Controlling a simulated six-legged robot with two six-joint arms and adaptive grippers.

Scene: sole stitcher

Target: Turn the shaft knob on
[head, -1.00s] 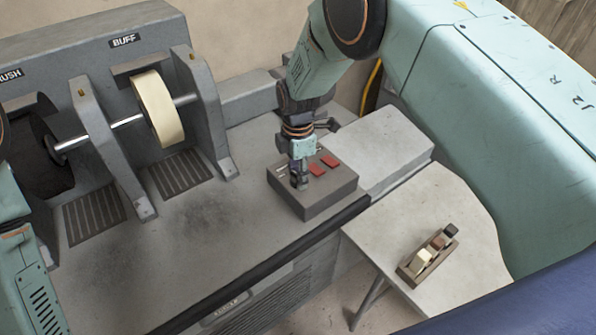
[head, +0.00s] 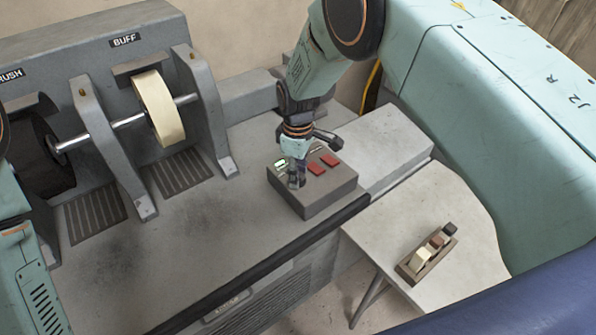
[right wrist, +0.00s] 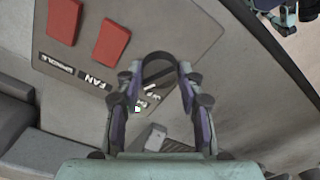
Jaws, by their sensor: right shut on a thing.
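The control box (head: 325,195) sits on the machine's bench top, with two red switches (head: 323,164) on its upper face. My right gripper (head: 297,180) points down at the left part of this face, left of the switches. In the right wrist view its fingertips (right wrist: 158,70) are closed around a dark round knob (right wrist: 157,64), partly hidden by the fingers. Labels including FAN (right wrist: 103,80) show on the panel. My left gripper is out of the picture.
The BUFF wheel (head: 158,108) and a dark brush wheel (head: 45,155) sit on a shaft (head: 128,121) between grey supports at the left. A side table (head: 430,195) at the right bears a wooden block holder (head: 408,274). The bench front is clear.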

